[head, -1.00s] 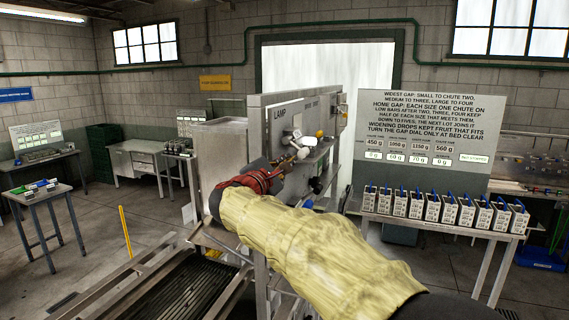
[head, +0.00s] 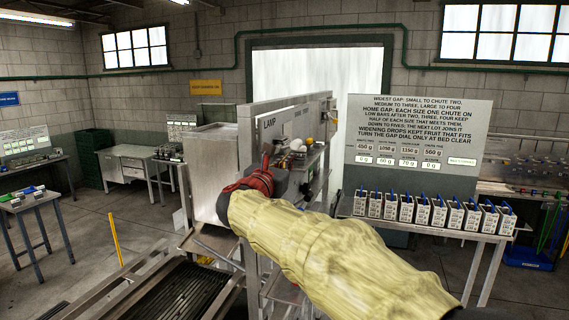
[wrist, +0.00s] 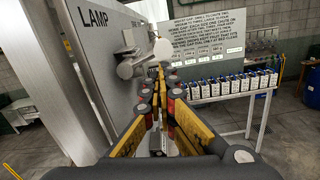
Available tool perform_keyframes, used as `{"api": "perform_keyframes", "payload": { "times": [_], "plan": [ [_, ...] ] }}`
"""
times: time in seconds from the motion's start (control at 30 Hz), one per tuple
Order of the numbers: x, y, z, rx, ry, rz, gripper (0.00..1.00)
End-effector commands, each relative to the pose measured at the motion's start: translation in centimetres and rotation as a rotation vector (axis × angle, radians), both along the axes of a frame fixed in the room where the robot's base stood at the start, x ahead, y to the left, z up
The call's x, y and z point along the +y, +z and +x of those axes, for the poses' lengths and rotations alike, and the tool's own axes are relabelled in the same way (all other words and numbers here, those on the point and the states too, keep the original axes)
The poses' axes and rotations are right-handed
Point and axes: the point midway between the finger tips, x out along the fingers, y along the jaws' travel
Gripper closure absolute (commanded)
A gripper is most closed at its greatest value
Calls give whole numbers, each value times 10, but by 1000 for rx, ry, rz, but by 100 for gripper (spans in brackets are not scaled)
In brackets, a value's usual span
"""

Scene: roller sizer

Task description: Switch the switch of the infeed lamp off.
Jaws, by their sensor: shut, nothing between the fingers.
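The upright grey panel with the word LAMP (head: 269,123) stands ahead; the LAMP lettering also shows in the wrist view (wrist: 95,18). Grey rounded fittings (wrist: 131,66) stick out from the panel, right of and below the lettering. I cannot tell which of them is the lamp switch, or its position. My gripper (head: 266,155) is in front of the panel, just below the LAMP lettering in the head view. In the wrist view its fingers (wrist: 157,72) are shut and empty, close to the fittings. Contact cannot be made out.
Pale and dark knobs (head: 297,146) sit on the panel right of my gripper. A bench (head: 430,228) with several white boxes and a sign board (head: 428,110) stand to the right. A dark slatted bed (head: 190,298) lies below left. Open floor is on the left.

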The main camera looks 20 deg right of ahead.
Motion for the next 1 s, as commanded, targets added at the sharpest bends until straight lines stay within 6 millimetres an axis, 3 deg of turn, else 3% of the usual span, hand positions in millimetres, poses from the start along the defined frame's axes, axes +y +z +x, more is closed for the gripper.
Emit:
{"api": "perform_keyframes", "payload": {
  "times": [0.4, 1.0],
  "plan": [
    [-3, 13, -2, -4, -2, 3, 100],
    [-2, 17, -2, -5, -1, 4, 100]
  ]
}}
